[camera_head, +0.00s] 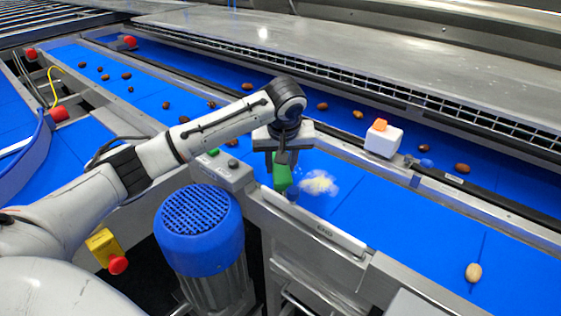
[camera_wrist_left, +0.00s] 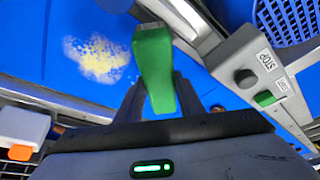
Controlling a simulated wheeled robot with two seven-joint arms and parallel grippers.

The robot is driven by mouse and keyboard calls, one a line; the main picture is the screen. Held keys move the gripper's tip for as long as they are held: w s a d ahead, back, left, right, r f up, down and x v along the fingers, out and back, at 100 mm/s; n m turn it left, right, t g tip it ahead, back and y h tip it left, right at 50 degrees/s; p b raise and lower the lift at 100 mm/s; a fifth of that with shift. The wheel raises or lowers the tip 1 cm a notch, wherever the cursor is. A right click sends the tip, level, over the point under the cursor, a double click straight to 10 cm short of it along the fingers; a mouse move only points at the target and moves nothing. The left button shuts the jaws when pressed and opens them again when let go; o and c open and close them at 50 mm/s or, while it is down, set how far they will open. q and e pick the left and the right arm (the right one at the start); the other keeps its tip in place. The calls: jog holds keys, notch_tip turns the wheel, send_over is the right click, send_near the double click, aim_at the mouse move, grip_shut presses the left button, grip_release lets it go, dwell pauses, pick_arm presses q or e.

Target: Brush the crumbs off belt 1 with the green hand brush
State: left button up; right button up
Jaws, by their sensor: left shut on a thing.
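My left gripper (camera_head: 283,160) is shut on the green hand brush (camera_head: 282,177), just above the near edge of the blue belt (camera_head: 365,200). The brush also shows in the left wrist view (camera_wrist_left: 155,70), its green body between the two dark fingers. Its lower end is close to the belt; I cannot tell whether it touches. A pale yellow patch of crumbs (camera_head: 319,183) lies on the belt just right of the brush. The crumbs also show in the left wrist view (camera_wrist_left: 98,57), left of the brush. My right gripper is not in view.
A control box (camera_head: 222,170) with buttons and a blue motor (camera_head: 198,228) stand left of the brush. A white box with an orange top (camera_head: 383,139) sits on the divider behind. Several brown dates lie on the belts, and one tan item (camera_head: 473,272) at right.

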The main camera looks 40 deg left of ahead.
pick_arm(q)
jog(key=shift+f, duration=0.15)
jog(key=shift+w, duration=0.1)
jog(key=shift+w+d, duration=0.15)
jog(key=shift+w, duration=1.6)
jog(key=shift+w+d, duration=0.15)
jog(key=shift+w, duration=1.55)
jog(key=shift+w+d, duration=0.15)
jog(key=shift+w, duration=1.6)
jog(key=shift+f, duration=0.1)
jog(key=shift+s, duration=0.1)
jog(key=shift+s+a, duration=0.1)
jog(key=shift+s, duration=0.55)
jog(key=shift+s+a, duration=0.15)
jog(key=shift+s, duration=1.4)
jog(key=shift+s+a, duration=0.2)
jog(key=shift+s, duration=1.3)
jog(key=shift+s+a, duration=0.15)
jog(key=shift+s, duration=1.4)
